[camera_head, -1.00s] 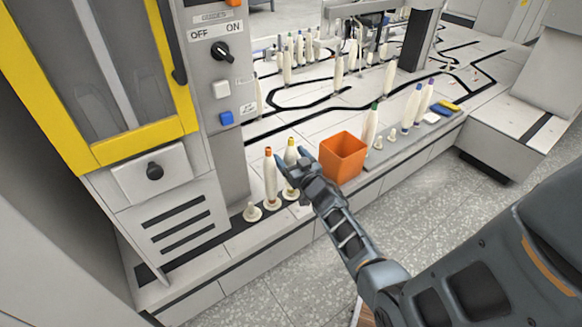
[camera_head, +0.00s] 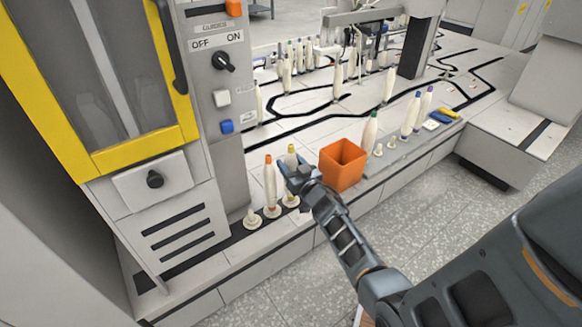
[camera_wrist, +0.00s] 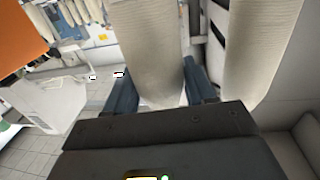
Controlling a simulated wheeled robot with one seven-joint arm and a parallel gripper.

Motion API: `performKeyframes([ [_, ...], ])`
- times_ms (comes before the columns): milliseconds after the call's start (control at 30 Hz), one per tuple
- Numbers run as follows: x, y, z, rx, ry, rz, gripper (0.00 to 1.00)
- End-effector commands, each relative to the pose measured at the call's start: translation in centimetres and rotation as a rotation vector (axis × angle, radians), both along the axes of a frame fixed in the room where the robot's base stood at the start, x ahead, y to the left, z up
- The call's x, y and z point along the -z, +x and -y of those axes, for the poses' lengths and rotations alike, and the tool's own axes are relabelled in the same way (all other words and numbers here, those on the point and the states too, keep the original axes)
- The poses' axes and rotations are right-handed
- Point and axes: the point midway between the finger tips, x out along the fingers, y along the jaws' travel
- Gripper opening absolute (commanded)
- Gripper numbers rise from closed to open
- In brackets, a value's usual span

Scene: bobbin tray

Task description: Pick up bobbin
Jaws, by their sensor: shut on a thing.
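The yellow-tipped bobbin (camera_head: 291,150) stands upright at the right of the short row at the front edge. My gripper (camera_head: 290,170) is shut around its body and hides its lower part. In the wrist view the cream bobbin (camera_wrist: 150,50) sits between my two blue fingers (camera_wrist: 157,88). A peg base (camera_head: 291,201) shows just below my gripper; I cannot tell whether the bobbin is clear of it. The orange-tipped bobbin (camera_head: 269,182) stands close to the left on its own base; a second cream bobbin also shows close at the right in the wrist view (camera_wrist: 256,45).
An orange box (camera_head: 342,166) stands close to the right of my gripper. An empty peg (camera_head: 252,220) is at the left, beside the machine cabinet (camera_head: 170,195). A green-tipped bobbin (camera_head: 370,132) and blue- and purple-tipped ones (camera_head: 411,114) stand further right.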

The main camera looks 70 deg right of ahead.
Motion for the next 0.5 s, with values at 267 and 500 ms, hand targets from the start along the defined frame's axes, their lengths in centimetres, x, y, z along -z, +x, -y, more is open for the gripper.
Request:
performKeyframes([
  [267,-3.1,0.1,0.0,-0.001,-0.002,0.001,0.21],
  [500,-5.7,-1.8,1.2,0.004,-0.001,0.0,0.21],
])
